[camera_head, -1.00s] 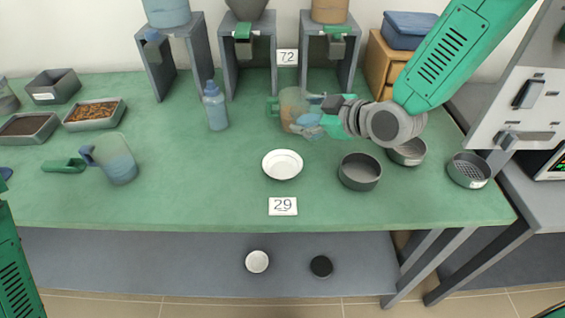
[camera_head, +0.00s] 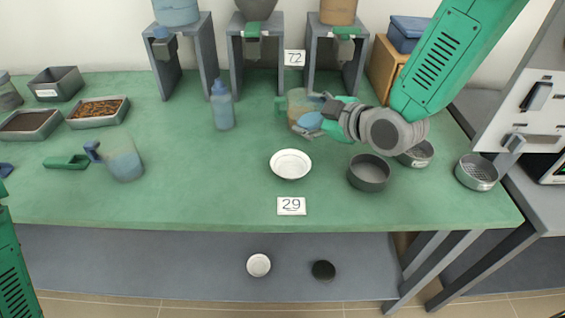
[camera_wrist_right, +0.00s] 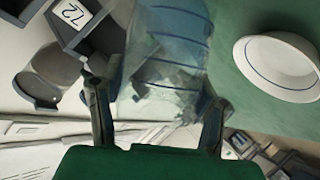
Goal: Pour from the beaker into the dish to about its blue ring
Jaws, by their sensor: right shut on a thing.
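In the right wrist view the dish (camera_wrist_right: 283,66) is at the upper right, with a thin blue ring inside and no visible contents. My right gripper (camera_head: 312,114) is behind and slightly right of the dish in the head view. It is shut on the clear beaker (camera_wrist_right: 165,60), which has several blue lines and lies between the fingers in the wrist view. Its liquid level cannot be read. In the head view the beaker is mostly hidden by my gripper. My left gripper is out of view.
A brownish jug with a green handle (camera_head: 297,101) is close behind my right gripper. A dark round pan (camera_head: 369,173) is right of the dish. A blue bottle (camera_head: 222,106) and a jug of bluish liquid (camera_head: 123,160) stand left.

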